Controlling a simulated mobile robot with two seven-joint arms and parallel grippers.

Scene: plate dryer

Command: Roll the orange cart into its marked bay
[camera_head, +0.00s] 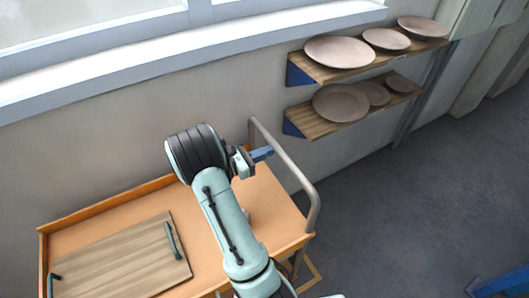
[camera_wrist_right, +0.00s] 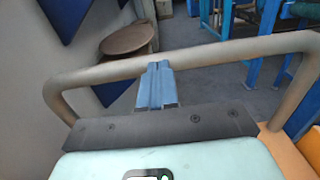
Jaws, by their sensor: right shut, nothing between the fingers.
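The orange cart (camera_head: 225,211) stands against the wall below the window, with a grey tubular handle (camera_head: 304,180) at its right end. A wooden tray (camera_head: 120,258) with green handles lies on its top. My right gripper (camera_head: 262,154) is shut and empty above the cart's right end, close to the handle. In the right wrist view its blue fingers (camera_wrist_right: 157,84) are together and overlap the handle bar (camera_wrist_right: 215,55); I cannot tell whether they touch it. A yellow floor marking (camera_head: 314,276) shows partly beside the cart's lower right. My left gripper is not in view.
Two wooden wall shelves (camera_head: 329,121) with several beige plates (camera_head: 340,51) are at the upper right. Grey floor (camera_head: 400,210) right of the cart is clear. A blue object (camera_head: 503,283) is at the lower right edge. The wall is close behind the cart.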

